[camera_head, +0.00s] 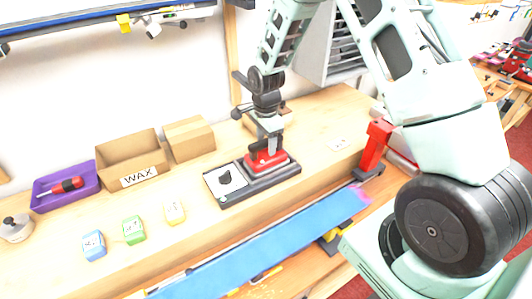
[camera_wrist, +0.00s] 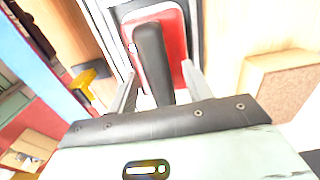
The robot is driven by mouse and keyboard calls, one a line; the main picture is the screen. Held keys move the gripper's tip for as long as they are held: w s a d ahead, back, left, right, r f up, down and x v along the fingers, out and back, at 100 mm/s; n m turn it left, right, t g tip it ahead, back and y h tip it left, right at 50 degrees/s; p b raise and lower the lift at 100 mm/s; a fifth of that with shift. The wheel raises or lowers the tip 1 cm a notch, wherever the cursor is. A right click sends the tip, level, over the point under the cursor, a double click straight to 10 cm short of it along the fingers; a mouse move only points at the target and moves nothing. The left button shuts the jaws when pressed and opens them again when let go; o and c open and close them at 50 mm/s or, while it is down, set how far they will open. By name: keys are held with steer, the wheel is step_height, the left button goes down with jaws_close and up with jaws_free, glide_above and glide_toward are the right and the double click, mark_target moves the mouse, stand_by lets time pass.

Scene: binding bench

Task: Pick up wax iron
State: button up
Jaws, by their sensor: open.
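The wax iron (camera_head: 279,161) has a red body and a black handle. It sits on the right part of a dark tray (camera_head: 232,199) on the bench. My gripper (camera_head: 268,140) points down right over it. In the wrist view the iron's black handle (camera_wrist: 152,58) lies between the two open fingers of my gripper (camera_wrist: 158,72), over the red body (camera_wrist: 176,28). I cannot tell whether either finger touches the handle. The gripper hides part of the iron in the head view.
A cardboard box marked WAX (camera_head: 139,178), a closed carton (camera_head: 190,139) and a purple bin (camera_head: 66,190) stand left of the tray. Blue (camera_head: 93,246), green (camera_head: 133,230) and yellow (camera_head: 174,212) blocks lie in front. A blue ski or board (camera_head: 270,250) runs along the bench front, by a red vise (camera_head: 374,145).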

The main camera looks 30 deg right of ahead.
jaws_close()
stand_by(1.4)
